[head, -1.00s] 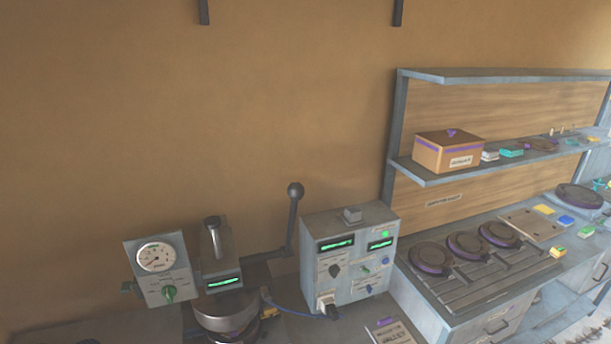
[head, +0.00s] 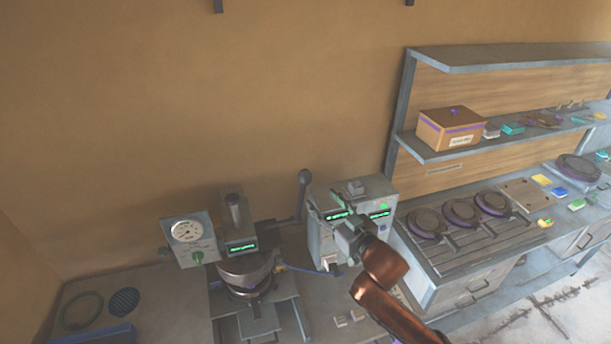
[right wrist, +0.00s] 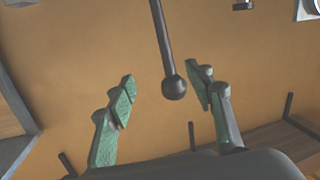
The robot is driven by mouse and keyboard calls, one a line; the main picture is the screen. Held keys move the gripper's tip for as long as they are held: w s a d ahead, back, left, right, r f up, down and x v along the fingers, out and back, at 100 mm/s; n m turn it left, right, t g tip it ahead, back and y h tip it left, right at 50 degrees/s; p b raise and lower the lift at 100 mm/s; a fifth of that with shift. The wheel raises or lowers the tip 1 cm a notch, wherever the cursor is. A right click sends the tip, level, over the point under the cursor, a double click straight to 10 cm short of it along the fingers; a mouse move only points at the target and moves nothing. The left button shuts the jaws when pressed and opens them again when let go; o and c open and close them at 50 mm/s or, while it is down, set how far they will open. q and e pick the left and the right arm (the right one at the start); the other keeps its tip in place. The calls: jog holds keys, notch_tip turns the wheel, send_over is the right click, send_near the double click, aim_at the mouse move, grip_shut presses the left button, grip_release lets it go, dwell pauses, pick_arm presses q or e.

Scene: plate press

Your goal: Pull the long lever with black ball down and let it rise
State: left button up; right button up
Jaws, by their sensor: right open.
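The long lever with the black ball (head: 304,177) stands upright beside the press (head: 245,270) in the head view, its ball at the top. My right gripper (head: 348,222) is in front of the grey control box, to the right of the lever and lower than its ball. In the right wrist view the black ball (right wrist: 174,88) and its rod appear between the two green fingers of my open right gripper (right wrist: 167,80), touching neither in the picture. How far the ball is beyond the fingertips is hard to tell. My left gripper is not in view.
The grey control box (head: 376,190) stands right of the lever, partly hidden by my right arm. A gauge panel (head: 188,235) is left of the press. Round dark plates (head: 460,212) lie on the right-hand rack, beneath a shelf holding a brown box (head: 451,129).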

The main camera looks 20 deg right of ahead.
aim_at(309, 181)
jog(key=shift+n+t+y, duration=0.3)
jog(key=shift+t+y, duration=0.1)
jog(key=r, duration=0.2)
jog(key=a+r, duration=0.1)
jog(key=r, duration=0.1)
jog(key=shift+a, duration=0.2)
jog(key=p+x, duration=0.2)
jog(key=x, duration=0.4)
jog(key=shift+r, duration=0.1)
jog(key=shift+x, duration=0.8)
grip_shut()
